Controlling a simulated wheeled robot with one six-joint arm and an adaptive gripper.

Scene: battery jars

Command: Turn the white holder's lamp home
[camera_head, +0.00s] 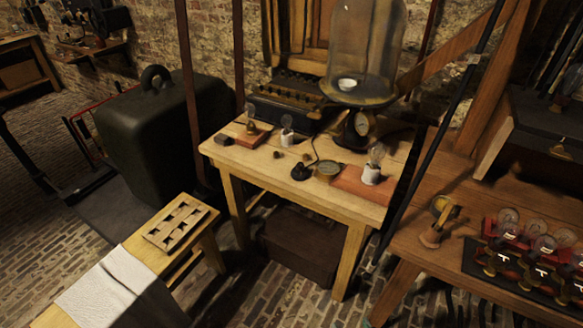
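A white holder (371,174) stands on a reddish board at the right of the wooden table, with a clear glass lamp (377,154) upright in it. A second, smaller white holder (287,136) stands farther back left, with what looks like a small clear lamp on top. A third clear lamp (250,111) stands in a brass-coloured holder on a reddish block at the table's back left. I cannot tell how far any lamp is seated. My gripper is not in view.
On the table (255,158) are a round brass-rimmed dial (328,168), a small black object (301,172) and a glass bell jar (362,45) on a stand behind. A bench at right holds several lamps in red holders (520,240). A low bench (150,250) stands front left.

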